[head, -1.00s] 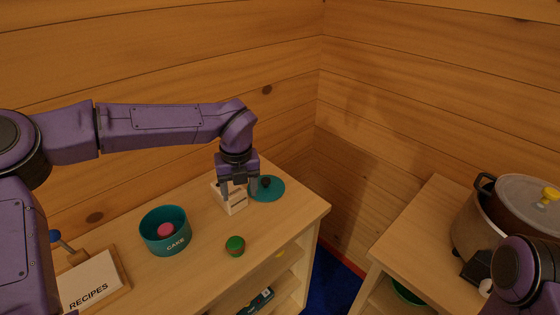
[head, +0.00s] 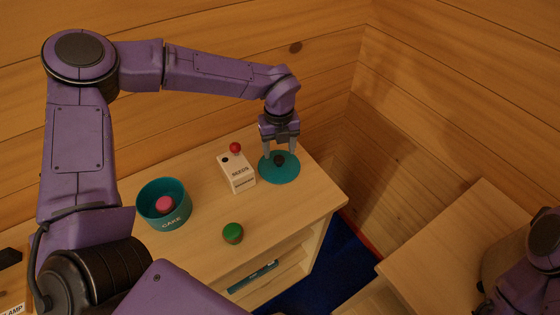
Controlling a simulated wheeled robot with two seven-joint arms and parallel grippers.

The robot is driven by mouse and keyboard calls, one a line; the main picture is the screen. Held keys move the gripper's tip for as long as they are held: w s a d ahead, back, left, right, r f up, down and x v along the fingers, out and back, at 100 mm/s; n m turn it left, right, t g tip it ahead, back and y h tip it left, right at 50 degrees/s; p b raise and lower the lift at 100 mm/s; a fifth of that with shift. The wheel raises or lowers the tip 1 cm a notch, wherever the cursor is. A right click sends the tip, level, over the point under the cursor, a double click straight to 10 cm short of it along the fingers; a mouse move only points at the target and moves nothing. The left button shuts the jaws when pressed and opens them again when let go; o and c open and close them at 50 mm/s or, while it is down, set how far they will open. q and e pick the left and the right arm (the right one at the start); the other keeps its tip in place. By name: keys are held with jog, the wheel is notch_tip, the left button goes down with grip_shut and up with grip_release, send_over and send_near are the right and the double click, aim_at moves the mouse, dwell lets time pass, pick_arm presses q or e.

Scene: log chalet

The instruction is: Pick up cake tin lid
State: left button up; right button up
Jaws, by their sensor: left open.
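The cake tin lid is a flat teal disc (head: 282,176) with a dark knob (head: 279,160) in its middle, lying on the wooden counter near its far right end. My left gripper (head: 280,155) is open above the lid, pointing down, with its fingertips on either side of the knob. I cannot tell whether the fingers touch the knob. The teal cake tin (head: 163,217), marked CAKE, stands open to the left with a pink round thing (head: 165,204) inside. Of my right arm, only part shows at the right edge; its gripper is not visible.
A white box (head: 237,172) with a red ball (head: 235,147) at its top stands just left of the lid. A green-topped round item (head: 233,232) sits near the counter's front edge. The log wall is close behind. Another wooden counter (head: 470,235) stands at the right.

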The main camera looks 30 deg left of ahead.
aim_at(279, 163)
pick_arm(q)
notch_tip(279, 163, down, 3)
jog(key=shift+r, duration=0.1)
grip_shut()
